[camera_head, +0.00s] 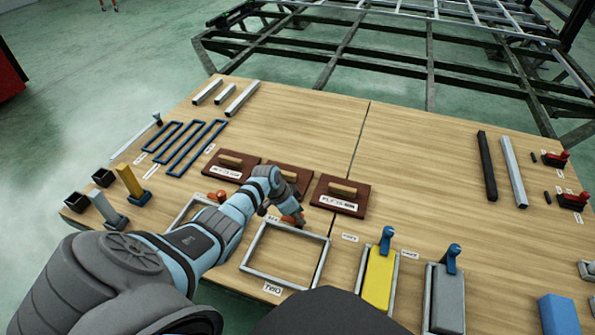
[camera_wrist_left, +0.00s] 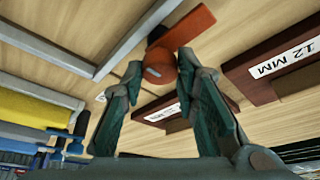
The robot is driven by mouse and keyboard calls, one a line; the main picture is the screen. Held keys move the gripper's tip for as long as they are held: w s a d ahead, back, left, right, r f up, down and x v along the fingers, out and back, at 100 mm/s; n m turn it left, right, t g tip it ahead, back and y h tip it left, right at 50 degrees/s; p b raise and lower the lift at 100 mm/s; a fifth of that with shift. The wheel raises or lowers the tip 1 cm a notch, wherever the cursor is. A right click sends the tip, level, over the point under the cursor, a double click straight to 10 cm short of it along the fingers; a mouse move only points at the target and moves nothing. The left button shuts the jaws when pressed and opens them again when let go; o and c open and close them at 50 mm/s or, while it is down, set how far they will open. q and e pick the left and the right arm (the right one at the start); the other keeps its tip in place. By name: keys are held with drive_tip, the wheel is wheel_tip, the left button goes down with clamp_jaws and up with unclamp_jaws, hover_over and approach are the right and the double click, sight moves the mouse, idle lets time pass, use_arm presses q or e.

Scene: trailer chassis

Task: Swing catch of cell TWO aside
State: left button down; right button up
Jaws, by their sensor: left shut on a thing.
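The frame of cell TWO (camera_head: 325,262) is a grey, empty rectangle in the front middle of the table, with a TWO label (camera_head: 272,289) at its near edge. Its orange-red catch (camera_head: 298,219) is at the far side of the frame, partly hidden by my gripper. In the left wrist view the catch (camera_wrist_left: 190,33) shows as an orange-red bar with a round knob, beside a grey frame bar. My left gripper (camera_head: 290,213) is at the catch; in the wrist view its fingers (camera_wrist_left: 160,75) are closed around the knob. My right gripper is not in view.
Brown boards with wooden handles (camera_head: 341,195) lie just behind the frame. Another frame (camera_head: 180,215) is partly behind my left arm. The table's back middle is clear.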

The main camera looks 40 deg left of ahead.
use_arm(q)
drive_tip(key=c, duration=1.3)
unclamp_jaws()
drive_tip(key=v, duration=1.2)
